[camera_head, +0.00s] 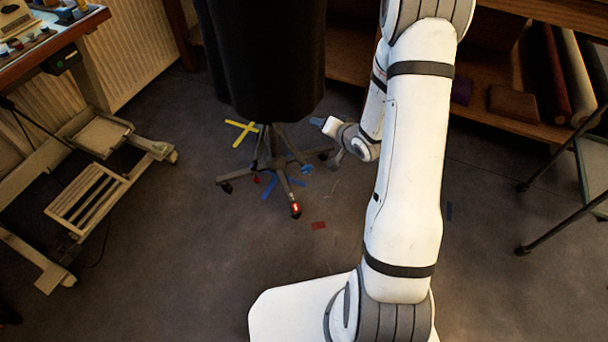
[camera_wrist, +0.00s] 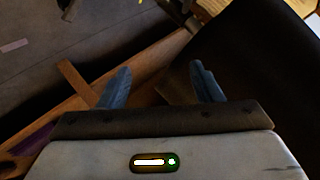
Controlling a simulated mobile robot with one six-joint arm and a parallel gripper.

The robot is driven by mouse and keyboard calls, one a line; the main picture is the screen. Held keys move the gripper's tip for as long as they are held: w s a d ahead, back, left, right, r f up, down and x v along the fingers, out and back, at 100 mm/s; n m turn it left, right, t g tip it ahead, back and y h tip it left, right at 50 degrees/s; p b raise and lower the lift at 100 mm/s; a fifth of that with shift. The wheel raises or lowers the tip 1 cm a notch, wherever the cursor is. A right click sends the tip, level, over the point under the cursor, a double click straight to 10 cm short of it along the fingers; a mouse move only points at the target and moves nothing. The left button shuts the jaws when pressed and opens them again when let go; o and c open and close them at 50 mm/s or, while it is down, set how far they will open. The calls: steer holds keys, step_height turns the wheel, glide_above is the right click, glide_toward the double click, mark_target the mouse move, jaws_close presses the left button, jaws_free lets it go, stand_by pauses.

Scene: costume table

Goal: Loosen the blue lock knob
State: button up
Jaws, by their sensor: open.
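A dark dress form (camera_head: 262,60) stands on a wheeled stand (camera_head: 266,152). A small blue part (camera_head: 306,168) shows by the stand's right-hand legs; it is too small to tell whether it is the lock knob. No knob can be made out in the wrist view. My gripper (camera_head: 318,122) is right of the dress form's lower edge, above the floor, its blue fingertips toward the stand. In the wrist view my gripper (camera_wrist: 160,82) has its two blue fingers wide apart with nothing between them. The dark form (camera_wrist: 268,70) fills the right side there.
Yellow tape (camera_head: 241,131) and a red tape piece (camera_head: 318,225) mark the floor. A red part (camera_head: 296,209) is on the front caster. A wooden shelf (camera_head: 515,118) lies behind my arm. A metal-framed table (camera_head: 50,50) stands left. Floor between table and stand is clear.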

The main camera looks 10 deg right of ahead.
mark_target(308, 171)
steer(key=s+f+m+t+y+b, duration=0.1)
steer(key=f+m+y+b, duration=0.1)
steer(key=f, duration=0.4)
steer(key=s+a+f+m+t+y+b, duration=0.1)
steer(key=s+f+m+y+b, duration=0.1)
steer(key=f+b, duration=0.2)
steer(key=s+a+f+m+t+y+b, duration=0.1)
steer(key=s+f+m+b, duration=0.1)
steer(key=f, duration=0.6)
steer(key=shift+a+f+t+y+b, duration=0.25)
steer(key=shift+t+y+b, duration=0.15)
steer(key=shift+b, duration=0.2)
steer(key=shift+a, duration=0.1)
steer(key=b+x, duration=0.2)
steer(key=x, duration=0.4)
steer(key=shift+w+r+b, duration=0.1)
steer(key=shift+b, duration=0.2)
steer(key=shift+w+a+r, duration=0.1)
steer(key=shift+w+a, duration=0.25)
steer(key=shift+w, duration=0.2)
steer(key=shift+c, duration=0.6)
